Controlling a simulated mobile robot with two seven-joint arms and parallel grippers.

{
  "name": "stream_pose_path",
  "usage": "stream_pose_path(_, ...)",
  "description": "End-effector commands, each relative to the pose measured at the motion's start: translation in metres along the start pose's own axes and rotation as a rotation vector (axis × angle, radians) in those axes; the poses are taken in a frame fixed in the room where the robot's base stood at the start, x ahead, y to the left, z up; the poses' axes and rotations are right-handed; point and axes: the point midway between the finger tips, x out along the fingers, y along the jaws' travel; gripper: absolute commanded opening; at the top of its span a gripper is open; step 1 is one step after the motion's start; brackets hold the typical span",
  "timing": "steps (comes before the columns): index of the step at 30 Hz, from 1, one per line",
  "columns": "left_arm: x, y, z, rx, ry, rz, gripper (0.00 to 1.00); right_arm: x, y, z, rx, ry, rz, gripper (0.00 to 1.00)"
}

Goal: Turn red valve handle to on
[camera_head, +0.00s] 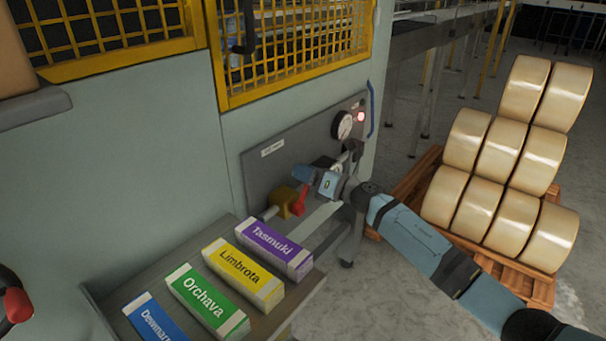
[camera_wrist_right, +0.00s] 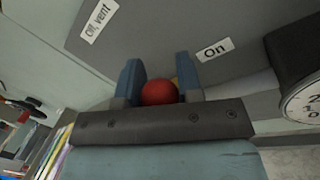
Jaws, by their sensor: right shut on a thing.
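The red valve handle (camera_head: 299,201) sticks out from a brass-coloured valve body (camera_head: 281,203) low on the grey panel. In the right wrist view its rounded red end (camera_wrist_right: 159,92) sits between the two blue fingers of my right gripper (camera_wrist_right: 158,75). In the head view my right gripper (camera_head: 306,174) is at the handle, shut on it, and partly covers it. The "On" label (camera_wrist_right: 213,50) is just right of the fingers in the wrist view. The "Off, vent" label (camera_wrist_right: 99,21) is farther off at upper left. My left gripper is not in view.
A gauge (camera_head: 342,125) and a lit red lamp (camera_head: 361,116) are above the handle. A shelf holds cartons, including a purple one (camera_head: 273,249) near the valve. A pallet (camera_head: 516,278) of large rolls stands at right. Yellow mesh guards (camera_head: 297,50) are above.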

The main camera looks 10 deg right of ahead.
Motion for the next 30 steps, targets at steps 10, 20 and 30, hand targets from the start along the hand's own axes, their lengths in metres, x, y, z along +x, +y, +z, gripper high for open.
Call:
stream_pose_path(10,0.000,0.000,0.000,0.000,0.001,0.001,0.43,-0.001,-0.002,0.000,0.014,-0.002,-0.001,0.00)
stream_pose_path(20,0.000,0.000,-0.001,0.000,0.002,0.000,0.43,-0.001,-0.001,0.000,0.012,-0.002,0.000,0.59)
stream_pose_path(30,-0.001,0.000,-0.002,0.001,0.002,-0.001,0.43,-0.015,-0.002,-0.001,0.012,-0.001,-0.002,0.59)
